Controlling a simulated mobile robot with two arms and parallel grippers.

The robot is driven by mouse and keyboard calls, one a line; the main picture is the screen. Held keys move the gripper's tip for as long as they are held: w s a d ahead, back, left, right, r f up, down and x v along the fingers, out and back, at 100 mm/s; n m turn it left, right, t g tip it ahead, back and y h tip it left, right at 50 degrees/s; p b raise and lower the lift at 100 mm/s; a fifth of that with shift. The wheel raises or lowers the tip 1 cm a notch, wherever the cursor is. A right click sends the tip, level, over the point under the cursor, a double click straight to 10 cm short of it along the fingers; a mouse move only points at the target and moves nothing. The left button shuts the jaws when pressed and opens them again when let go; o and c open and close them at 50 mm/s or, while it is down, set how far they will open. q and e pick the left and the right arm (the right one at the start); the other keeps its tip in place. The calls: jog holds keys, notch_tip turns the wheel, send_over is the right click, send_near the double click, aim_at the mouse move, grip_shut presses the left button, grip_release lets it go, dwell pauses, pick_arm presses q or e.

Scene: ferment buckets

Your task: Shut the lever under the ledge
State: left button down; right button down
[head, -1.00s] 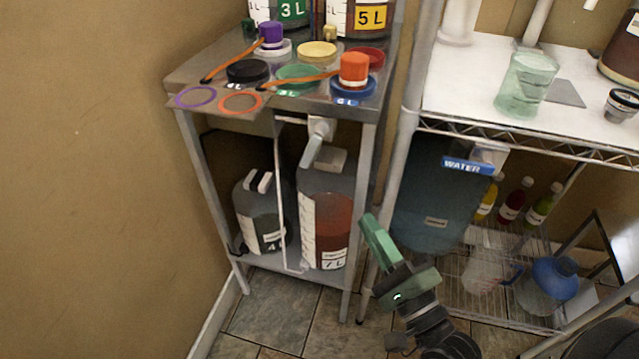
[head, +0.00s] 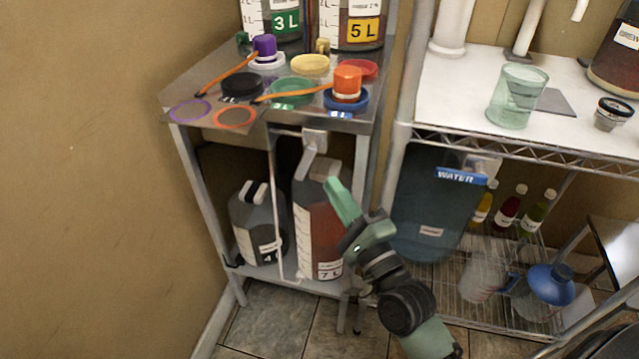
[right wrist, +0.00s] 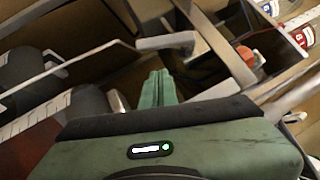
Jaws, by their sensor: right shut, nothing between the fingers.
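The lever (head: 306,163) is a pale grey handle below a small mount (head: 315,138) under the front of the steel stand's ledge (head: 240,115). It slants down and slightly left in the head view. My right gripper (head: 332,184) is shut and empty, its green fingertips pointing up, just below and right of the lever, seemingly apart from it. In the right wrist view the shut fingertips (right wrist: 158,82) point toward a pale handle (right wrist: 168,42) that looks like the lever. My left gripper is not in view.
A jug marked 7 L (head: 316,225) stands behind my gripper on the lower shelf, with a smaller jug (head: 255,225) to its left. A thin pale tube (head: 275,215) hangs in front. A wire rack with a water container (head: 430,205) stands to the right.

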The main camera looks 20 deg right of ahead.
aim_at(306, 161)
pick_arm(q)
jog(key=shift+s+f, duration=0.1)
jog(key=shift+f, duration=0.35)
pick_arm(e)
jog(key=shift+w+a+r, duration=0.25)
jog(key=shift+w+a, duration=0.15)
jog(key=shift+a, duration=0.3)
jog(key=shift+w+a+r, duration=0.25)
jog(key=shift+w+a, duration=0.1)
jog(key=shift+a, duration=0.35)
